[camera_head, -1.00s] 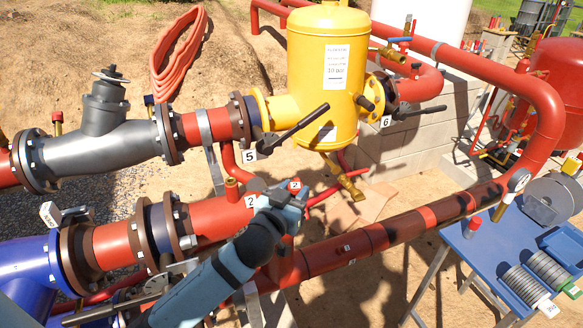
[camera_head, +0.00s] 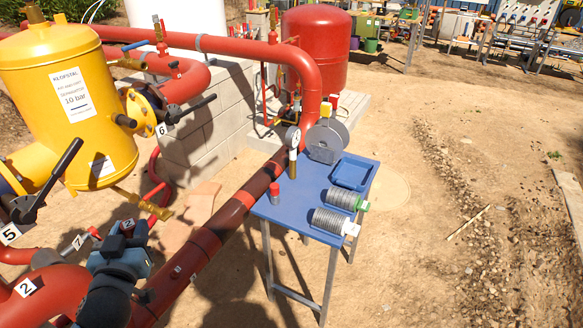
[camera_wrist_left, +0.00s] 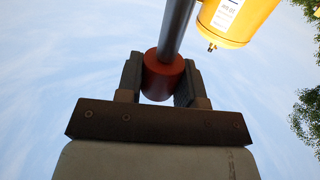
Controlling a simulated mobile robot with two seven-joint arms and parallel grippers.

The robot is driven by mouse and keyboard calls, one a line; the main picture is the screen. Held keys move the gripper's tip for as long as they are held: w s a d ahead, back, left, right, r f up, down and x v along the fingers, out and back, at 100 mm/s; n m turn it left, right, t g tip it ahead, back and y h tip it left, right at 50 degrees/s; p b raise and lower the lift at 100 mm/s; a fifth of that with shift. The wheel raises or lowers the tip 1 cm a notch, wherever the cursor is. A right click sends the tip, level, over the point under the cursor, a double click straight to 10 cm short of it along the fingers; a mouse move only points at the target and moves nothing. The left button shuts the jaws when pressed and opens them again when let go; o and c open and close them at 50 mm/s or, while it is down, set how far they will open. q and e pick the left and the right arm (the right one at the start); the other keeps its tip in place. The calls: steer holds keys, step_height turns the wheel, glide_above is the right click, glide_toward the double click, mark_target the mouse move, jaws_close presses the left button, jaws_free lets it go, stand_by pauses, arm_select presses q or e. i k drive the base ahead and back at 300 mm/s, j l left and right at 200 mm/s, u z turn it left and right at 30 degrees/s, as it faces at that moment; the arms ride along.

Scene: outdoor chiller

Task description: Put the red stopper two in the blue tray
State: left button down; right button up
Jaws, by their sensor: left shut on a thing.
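My left gripper (camera_head: 124,236) is shut on a red stopper (camera_wrist_left: 163,74). In the left wrist view the stopper is a short red cylinder between the two dark fingers, with a grey rod running up from or behind it. In the head view a "2" label (camera_head: 127,224) shows at the fingertips; the rest of the stopper is mostly hidden. The gripper is over the red pipes at lower left. The blue tray (camera_head: 336,181) is at the back right of the blue table (camera_head: 262,208), well to the right of the gripper. My right gripper is not in view.
A long red pipe (camera_head: 235,208) and a yellow vessel (camera_head: 75,110) lie near the gripper. Open sandy ground is at right.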

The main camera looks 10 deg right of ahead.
mark_target(359, 179)
steer(key=i+l+z, duration=0.1)
steer(key=i+l, duration=0.15)
steer(key=l, duration=0.3)
steer(key=i+l, duration=0.25)
steer(key=l, duration=0.25)
steer(key=i+l+z, duration=0.15)
steer(key=l, duration=0.4)
steer(key=i+l, duration=0.35)
steer(key=l, duration=0.15)
steer(key=i+l+z, duration=0.15)
steer(key=i+l, duration=0.15)
steer(key=l, duration=0.2)
steer(key=i+l, duration=0.3)
steer(key=l, duration=0.15)
steer(key=z, duration=0.05)
